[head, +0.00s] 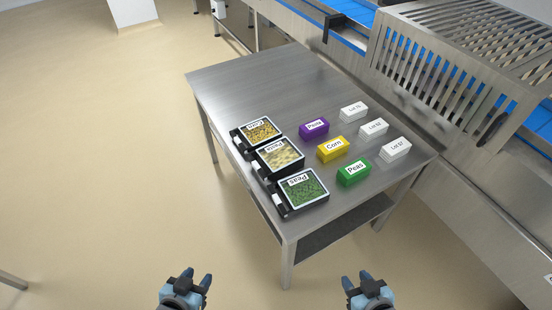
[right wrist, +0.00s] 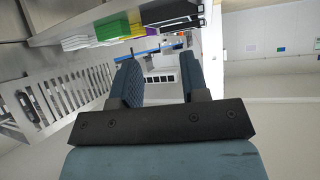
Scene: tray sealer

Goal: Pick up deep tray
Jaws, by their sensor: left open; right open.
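Three black trays sit along the left edge of a steel table in the head view. The Corn tray (head: 261,132) is farthest, the Pasta tray (head: 280,156) is in the middle and the Peas tray (head: 303,190) is nearest. I cannot tell which of them is deep. My left gripper (head: 196,277) is open and empty, in front of the table and low in the view. My right gripper (head: 361,279) is open and empty, to the right of the left one and apart from the table. The right wrist view shows its two fingers (right wrist: 160,82) apart with nothing between them.
Purple (head: 314,127), yellow (head: 332,149) and green (head: 353,173) labelled blocks stand right of the trays. White lot blocks (head: 374,129) stand beyond them. The table (head: 240,85) is bare at its far end. A conveyor machine with a slatted guard (head: 420,65) runs along the right.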

